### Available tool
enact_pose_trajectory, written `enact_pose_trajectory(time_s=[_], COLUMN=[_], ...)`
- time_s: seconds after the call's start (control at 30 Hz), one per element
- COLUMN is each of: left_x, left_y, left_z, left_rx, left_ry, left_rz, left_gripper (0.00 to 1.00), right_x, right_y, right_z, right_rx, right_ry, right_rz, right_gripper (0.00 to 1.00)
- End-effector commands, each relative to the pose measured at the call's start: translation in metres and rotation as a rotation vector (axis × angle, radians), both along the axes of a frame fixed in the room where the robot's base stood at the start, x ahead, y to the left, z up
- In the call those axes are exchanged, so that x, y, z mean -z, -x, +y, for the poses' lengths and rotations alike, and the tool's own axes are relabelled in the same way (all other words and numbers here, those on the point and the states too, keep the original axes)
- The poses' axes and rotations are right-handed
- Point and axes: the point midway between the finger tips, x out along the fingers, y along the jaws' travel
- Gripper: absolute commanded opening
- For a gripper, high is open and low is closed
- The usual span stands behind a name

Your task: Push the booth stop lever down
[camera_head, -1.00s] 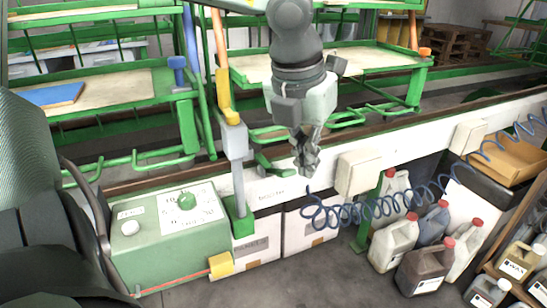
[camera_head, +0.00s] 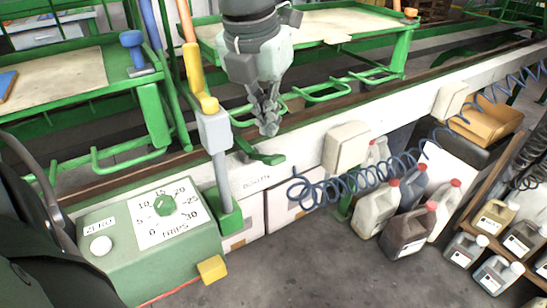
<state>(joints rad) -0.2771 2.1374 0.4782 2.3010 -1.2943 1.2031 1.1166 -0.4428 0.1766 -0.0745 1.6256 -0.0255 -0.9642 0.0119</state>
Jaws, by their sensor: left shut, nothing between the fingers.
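A green lever (camera_head: 262,152) sticks out from the white beam, above faint lettering that seems to read "BOOTH"; I take it as the booth stop lever. It looks roughly level, sloping slightly down to the right. My left gripper (camera_head: 268,128) comes down from the top middle, with its fingers shut and empty. Its tips show just above the lever's right part in the picture; I cannot tell whether they touch. My right gripper is not in view.
Left of the lever stands a grey post (camera_head: 220,165) with a yellow handle (camera_head: 197,82). A green dial box (camera_head: 150,245) is at lower left. A white box (camera_head: 346,146) and a coiled blue hose (camera_head: 350,188) are at right. Jugs (camera_head: 408,232) stand below.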

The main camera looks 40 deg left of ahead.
Motion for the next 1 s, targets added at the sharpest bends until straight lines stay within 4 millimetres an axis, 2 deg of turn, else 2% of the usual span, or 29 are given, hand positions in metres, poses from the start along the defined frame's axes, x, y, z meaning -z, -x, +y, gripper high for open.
enact_pose_trajectory(time_s=[0.13,0.3,0.6,1.0], left_x=[0.009,0.026,0.059,0.067], left_y=[-0.002,-0.005,-0.014,-0.017], left_z=[0.000,0.001,0.002,0.003], left_rx=[0.000,-0.001,0.000,-0.001], left_ry=[0.001,0.001,0.000,0.001], left_rz=[0.002,0.004,0.002,0.000], left_gripper=[0.00,0.00,0.00,0.00], right_x=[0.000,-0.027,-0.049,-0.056], right_y=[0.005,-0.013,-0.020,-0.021], right_z=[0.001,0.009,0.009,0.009], right_rx=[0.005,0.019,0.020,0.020], right_ry=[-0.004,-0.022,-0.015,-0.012], right_rz=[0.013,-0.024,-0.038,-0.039], right_gripper=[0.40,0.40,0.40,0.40])
